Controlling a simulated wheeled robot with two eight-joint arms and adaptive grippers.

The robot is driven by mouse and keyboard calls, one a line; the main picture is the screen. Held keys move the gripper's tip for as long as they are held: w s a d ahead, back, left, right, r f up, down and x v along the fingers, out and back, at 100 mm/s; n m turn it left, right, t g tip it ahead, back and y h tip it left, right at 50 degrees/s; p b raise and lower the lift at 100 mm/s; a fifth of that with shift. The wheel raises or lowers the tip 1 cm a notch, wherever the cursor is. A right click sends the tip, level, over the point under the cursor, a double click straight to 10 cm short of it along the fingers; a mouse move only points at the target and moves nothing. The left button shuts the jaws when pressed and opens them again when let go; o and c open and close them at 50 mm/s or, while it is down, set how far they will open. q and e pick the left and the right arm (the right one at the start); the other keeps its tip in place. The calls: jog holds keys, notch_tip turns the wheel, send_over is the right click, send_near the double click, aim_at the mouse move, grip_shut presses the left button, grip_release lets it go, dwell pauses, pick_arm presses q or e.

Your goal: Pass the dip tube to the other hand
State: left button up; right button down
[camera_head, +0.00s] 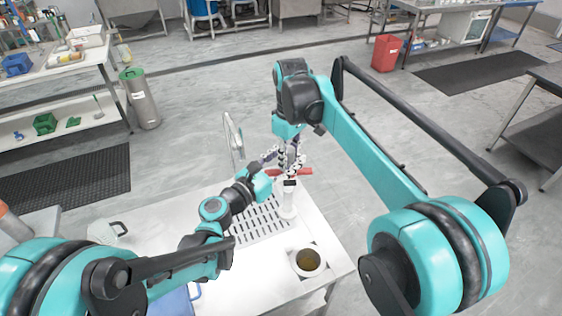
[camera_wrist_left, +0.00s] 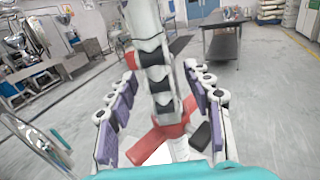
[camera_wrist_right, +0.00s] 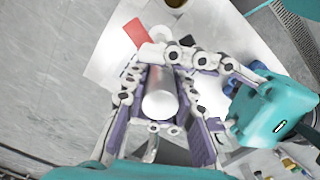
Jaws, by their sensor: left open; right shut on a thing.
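My right gripper (camera_head: 289,157) points down above the white worktable. In the right wrist view its fingers (camera_wrist_right: 172,62) are shut on a pale, silvery cylinder, which I take as the dip tube (camera_wrist_right: 159,100), seen nearly end-on. My left gripper (camera_head: 266,172) reaches in from the left, close beside the right one. In the left wrist view its padded fingers (camera_wrist_left: 160,75) are open on both sides of the right gripper's fingers.
A slotted grate (camera_head: 258,226) and a round container (camera_head: 308,262) with brownish contents are on the worktable (camera_head: 165,250).

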pick_arm(q)
grip_shut()
pick_arm(e)
jog(key=c, duration=1.2)
grip_release()
jog(key=shift+o, duration=0.2)
